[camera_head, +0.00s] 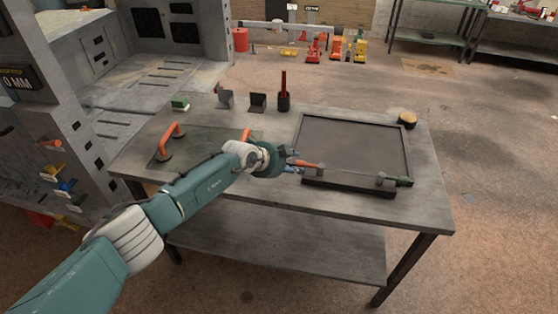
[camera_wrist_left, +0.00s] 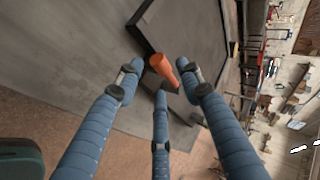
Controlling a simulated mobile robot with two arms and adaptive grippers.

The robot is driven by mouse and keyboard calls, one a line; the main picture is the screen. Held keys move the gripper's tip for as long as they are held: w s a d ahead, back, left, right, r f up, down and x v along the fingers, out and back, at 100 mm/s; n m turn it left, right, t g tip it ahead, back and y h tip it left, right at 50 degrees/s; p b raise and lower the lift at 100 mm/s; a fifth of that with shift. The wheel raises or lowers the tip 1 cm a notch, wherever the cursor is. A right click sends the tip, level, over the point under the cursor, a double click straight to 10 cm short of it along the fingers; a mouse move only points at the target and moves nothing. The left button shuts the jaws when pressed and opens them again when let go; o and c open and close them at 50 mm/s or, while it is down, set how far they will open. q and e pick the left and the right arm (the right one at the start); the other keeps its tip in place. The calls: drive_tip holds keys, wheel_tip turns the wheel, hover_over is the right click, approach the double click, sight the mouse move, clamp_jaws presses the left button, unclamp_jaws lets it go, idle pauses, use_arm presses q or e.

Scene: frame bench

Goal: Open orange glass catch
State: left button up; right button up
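The orange catch (camera_head: 308,166) sits at the near left part of the dark rectangular frame (camera_head: 300,140) on the bench. It also shows in the left wrist view (camera_wrist_left: 163,70) as an orange tapered piece beside the frame's dark edge. My left gripper (camera_head: 293,161) is right at the catch. In the left wrist view its three fingers are spread, with the catch between and just beyond their tips; I cannot tell whether any finger touches it. A green catch (camera_head: 404,182) is at the frame's near right corner. My right gripper is not in view.
A glass panel (camera_head: 205,150) with orange handles (camera_head: 171,142) lies on the bench's left, partly behind my left arm. A red-handled tool in a dark holder (camera_head: 284,100), small dark stands (camera_head: 257,103) and a green-topped block (camera_head: 180,103) stand at the back. A yellow-topped round item (camera_head: 407,120) is at the back right.

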use_arm(q)
drive_tip(key=v, duration=0.9)
drive_tip(key=shift+r, duration=0.1)
